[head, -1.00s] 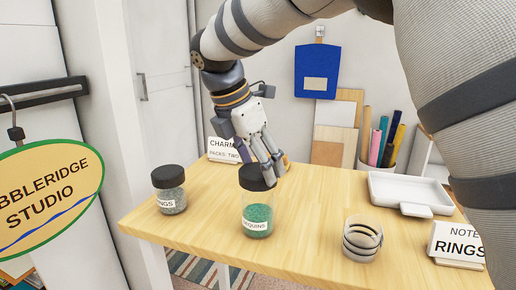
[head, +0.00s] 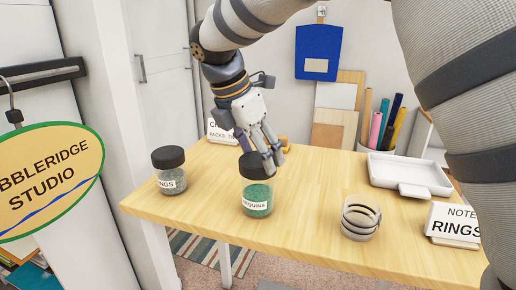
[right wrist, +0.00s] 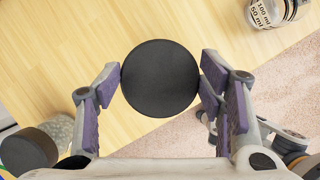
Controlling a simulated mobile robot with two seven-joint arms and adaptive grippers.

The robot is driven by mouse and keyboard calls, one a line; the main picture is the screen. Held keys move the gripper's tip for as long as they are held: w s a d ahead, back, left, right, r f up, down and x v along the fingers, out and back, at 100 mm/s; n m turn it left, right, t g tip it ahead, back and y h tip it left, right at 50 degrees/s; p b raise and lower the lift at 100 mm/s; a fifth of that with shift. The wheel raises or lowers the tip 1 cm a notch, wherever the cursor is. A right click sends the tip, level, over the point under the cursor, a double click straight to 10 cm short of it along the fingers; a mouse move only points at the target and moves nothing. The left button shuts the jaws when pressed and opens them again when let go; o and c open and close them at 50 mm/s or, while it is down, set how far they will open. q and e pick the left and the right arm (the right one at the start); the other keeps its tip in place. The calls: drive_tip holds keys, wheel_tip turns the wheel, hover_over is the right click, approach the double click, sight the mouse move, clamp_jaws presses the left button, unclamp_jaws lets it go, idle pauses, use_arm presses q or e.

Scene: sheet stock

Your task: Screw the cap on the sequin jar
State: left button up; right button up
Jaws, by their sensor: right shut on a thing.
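The sequin jar (head: 257,202) is a clear jar with green sequins and a white label, upright on the table near its front edge. Its black cap (head: 252,168) sits at the jar's mouth and looks level; I cannot tell how tight it is. My right gripper (head: 259,158) comes down from above and is shut on the cap. In the right wrist view the cap (right wrist: 160,78) is a black disc between the purple pads of the right gripper (right wrist: 161,82), and it hides the jar below.
A clear cup with dark bands (head: 360,219) stands to the right, with a white tray (head: 395,172) and a rings sign (head: 455,222) beyond. Bare wooden table (head: 310,185) lies between.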

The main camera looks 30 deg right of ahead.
drive_tip(key=shift+f, duration=0.8)
idle(1.2)
drive_tip(key=o, duration=0.8)
drive_tip(key=shift+o, duration=0.2)
drive_tip(key=o, duration=0.3)
drive_tip(key=shift+r, duration=3.5)
